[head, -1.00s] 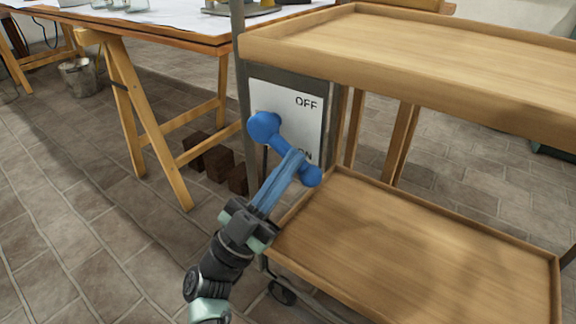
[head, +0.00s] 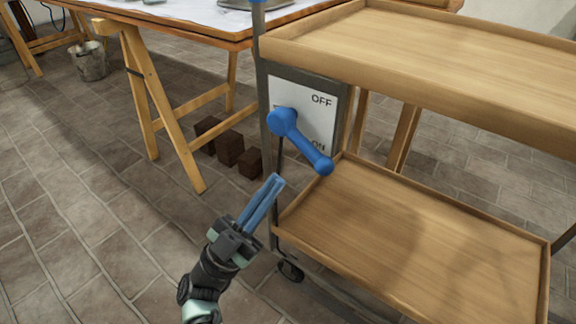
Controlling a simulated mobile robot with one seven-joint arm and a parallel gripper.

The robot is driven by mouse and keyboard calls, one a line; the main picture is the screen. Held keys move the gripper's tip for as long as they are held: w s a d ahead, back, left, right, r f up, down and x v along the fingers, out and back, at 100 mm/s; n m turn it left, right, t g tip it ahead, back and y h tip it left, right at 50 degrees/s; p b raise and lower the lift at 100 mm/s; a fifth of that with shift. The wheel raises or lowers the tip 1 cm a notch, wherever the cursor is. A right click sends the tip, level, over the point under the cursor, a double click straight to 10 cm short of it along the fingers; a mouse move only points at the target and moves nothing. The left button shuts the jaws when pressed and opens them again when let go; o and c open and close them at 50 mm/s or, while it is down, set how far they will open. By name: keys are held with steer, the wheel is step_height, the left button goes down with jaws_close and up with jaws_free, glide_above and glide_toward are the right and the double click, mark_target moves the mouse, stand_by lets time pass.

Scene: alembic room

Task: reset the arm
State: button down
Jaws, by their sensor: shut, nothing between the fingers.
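My gripper (head: 275,181) is in the lower middle of the head view, its two blue fingers together and empty. It points up and to the right. A blue lever (head: 305,146) is mounted on a white panel (head: 318,108) marked OFF above and ON below. The lever slants down to the right, its knob end beside the ON lettering. My fingertips are below and left of the lever, apart from it in the picture.
A wooden two-shelf cart stands on the right, with an upper shelf (head: 430,60) and a lower shelf (head: 400,240). A trestle table (head: 200,38) is at the back left. Dark blocks (head: 230,149) and a bucket (head: 90,62) are on the floor. The tiled floor at left is clear.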

steer(key=shift+s+a+f, duration=0.15)
steer(key=shift+a+f, duration=0.1)
steer(key=shift+r, duration=0.15)
